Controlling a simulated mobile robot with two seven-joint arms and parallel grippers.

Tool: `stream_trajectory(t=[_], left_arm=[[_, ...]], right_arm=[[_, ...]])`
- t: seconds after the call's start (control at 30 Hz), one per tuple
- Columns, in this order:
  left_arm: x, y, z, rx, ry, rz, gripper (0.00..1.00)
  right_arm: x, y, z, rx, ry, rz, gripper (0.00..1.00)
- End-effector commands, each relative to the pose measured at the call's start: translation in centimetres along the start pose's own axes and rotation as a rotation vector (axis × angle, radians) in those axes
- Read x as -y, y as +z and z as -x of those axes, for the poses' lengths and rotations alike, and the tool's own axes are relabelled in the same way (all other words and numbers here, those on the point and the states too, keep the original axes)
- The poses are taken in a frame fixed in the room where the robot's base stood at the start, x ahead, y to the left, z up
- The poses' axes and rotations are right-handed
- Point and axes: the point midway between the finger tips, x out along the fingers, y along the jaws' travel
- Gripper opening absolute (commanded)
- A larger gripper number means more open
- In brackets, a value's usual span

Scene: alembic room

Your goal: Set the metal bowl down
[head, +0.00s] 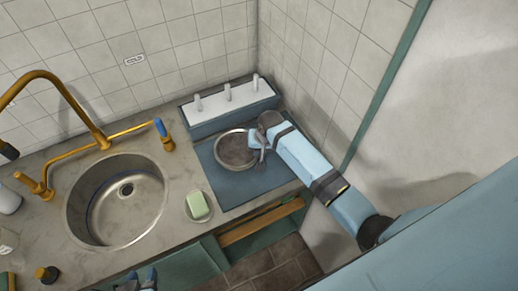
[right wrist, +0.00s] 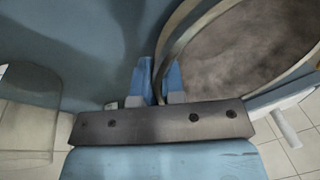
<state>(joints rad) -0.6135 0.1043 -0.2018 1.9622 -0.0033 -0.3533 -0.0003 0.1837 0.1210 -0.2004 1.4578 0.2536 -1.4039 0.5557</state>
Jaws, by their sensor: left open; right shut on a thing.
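The metal bowl (head: 236,151), round and grey, is over the blue-grey mat (head: 219,192) at the right end of the counter. It also fills the upper right of the right wrist view (right wrist: 245,50). My right gripper (head: 262,156) is at the bowl's right side, shut on its rim; its blue fingers (right wrist: 160,82) show at the rim in the right wrist view. I cannot tell whether the bowl's base touches the mat. My left gripper (head: 141,283) is open and empty at the bottom edge of the head view, away from the bowl.
A rack with white pegs (head: 229,99) stands behind the bowl, against the tiled wall. A green soap on a dish (head: 198,206) is left of the mat. The sink (head: 117,203) and brass tap (head: 100,139) are further left. A wall is close on the right.

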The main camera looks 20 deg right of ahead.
Motion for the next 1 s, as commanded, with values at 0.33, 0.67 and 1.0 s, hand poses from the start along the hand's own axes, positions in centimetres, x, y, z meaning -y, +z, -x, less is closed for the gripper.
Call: stream_trajectory(t=[0.33, 0.67, 1.0], left_arm=[[0.1, 0.8, 0.2, 0.014, -0.001, 0.0, 0.42], [-0.1, 0.5, 0.4, 0.008, 0.001, -0.001, 0.42], [-0.1, 0.8, 0.1, 0.006, 0.004, -0.012, 0.42]], right_arm=[[0.0, 0.0, -0.3, 0.0, -0.001, 0.0, 0.0], [-0.1, 0.0, -0.3, 0.0, 0.0, 0.0, 0.35], [0.0, 0.0, 2.7, -0.004, -0.002, 0.0, 0.35]])
